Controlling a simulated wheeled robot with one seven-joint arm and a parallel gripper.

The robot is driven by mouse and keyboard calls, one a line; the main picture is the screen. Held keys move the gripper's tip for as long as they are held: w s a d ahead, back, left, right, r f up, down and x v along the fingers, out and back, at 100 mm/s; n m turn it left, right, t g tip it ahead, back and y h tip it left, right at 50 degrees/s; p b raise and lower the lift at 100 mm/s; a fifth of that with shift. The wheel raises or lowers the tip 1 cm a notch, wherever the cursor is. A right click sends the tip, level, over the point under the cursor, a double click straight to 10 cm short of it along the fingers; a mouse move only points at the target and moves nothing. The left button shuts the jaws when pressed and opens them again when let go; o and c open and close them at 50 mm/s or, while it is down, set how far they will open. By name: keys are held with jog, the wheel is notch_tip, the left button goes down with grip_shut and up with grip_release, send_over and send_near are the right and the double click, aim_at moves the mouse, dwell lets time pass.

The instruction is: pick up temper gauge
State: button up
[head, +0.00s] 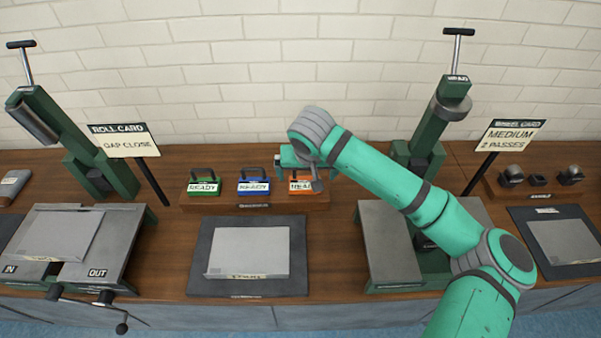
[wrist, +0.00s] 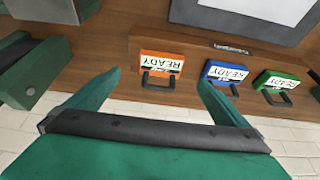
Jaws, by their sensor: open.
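Three handled blocks with READY labels sit in a row on a wooden rack: green (head: 203,186), blue (head: 253,185) and orange (head: 298,188). They also show in the wrist view as orange (wrist: 161,66), blue (wrist: 226,75) and green (wrist: 276,85). Their smaller print is too small to read, so I cannot tell which is the temper gauge. My gripper (wrist: 158,84) is open and empty. In the wrist view the orange block lies between its two fingers, ahead of them and apart. In the head view my arm partly hides the orange block.
A dark mat (head: 247,285) with a grey sheet (head: 249,248) lies in front of the rack. A green press with a grey plate (head: 388,243) stands to the right, a roller machine (head: 75,240) to the left. A sign (head: 125,140) and the brick wall stand behind.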

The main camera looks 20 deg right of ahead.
aim_at(305, 183)
jog(key=shift+w+x, duration=0.25)
jog(key=shift+x, duration=2.5)
jog(key=shift+w+x, duration=0.2)
jog(key=shift+x, duration=2.5)
jog(key=shift+r, duration=0.15)
jog(key=c, duration=1.3)
